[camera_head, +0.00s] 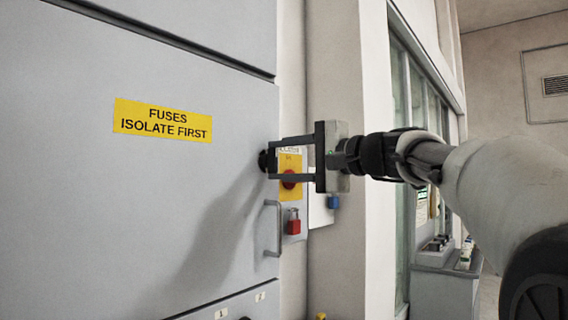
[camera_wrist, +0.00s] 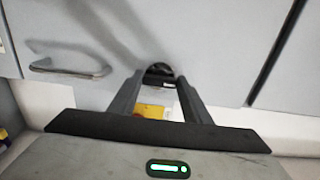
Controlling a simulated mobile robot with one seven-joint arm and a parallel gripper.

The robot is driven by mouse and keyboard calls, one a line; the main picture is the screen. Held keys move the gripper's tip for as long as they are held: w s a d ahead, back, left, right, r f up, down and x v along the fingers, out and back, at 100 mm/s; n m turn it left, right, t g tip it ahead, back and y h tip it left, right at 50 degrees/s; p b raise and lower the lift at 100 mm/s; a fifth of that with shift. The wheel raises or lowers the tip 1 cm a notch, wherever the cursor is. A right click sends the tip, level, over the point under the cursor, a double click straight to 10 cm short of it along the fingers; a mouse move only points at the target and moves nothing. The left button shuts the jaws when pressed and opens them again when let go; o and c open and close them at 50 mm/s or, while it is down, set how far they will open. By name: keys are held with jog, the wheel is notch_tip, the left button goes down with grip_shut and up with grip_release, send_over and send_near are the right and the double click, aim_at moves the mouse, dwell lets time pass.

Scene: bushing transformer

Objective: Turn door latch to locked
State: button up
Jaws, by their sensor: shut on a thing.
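The door latch (camera_head: 264,161) is a small black knob on the right edge of the grey cabinet door (camera_head: 60,200). My gripper (camera_head: 273,161) reaches it from the right, with its two fingers level and closed around the knob. In the wrist view the black latch (camera_wrist: 159,70) sits between the fingertips of my gripper (camera_wrist: 158,82). The fingers hide part of the latch, and I cannot tell which way it is turned.
A grey door handle (camera_head: 279,228) is just below the latch. Behind my fingers is a yellow panel with a red knob (camera_head: 289,180), with a red padlock (camera_head: 294,224) below it. A yellow label (camera_head: 162,121) is on the door. A blue item (camera_head: 333,202) is on the wall.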

jog(key=o, duration=1)
jog(key=shift+o, duration=0.2)
jog(key=v, duration=1.7)
jog(key=shift+s+d+f, duration=0.15)
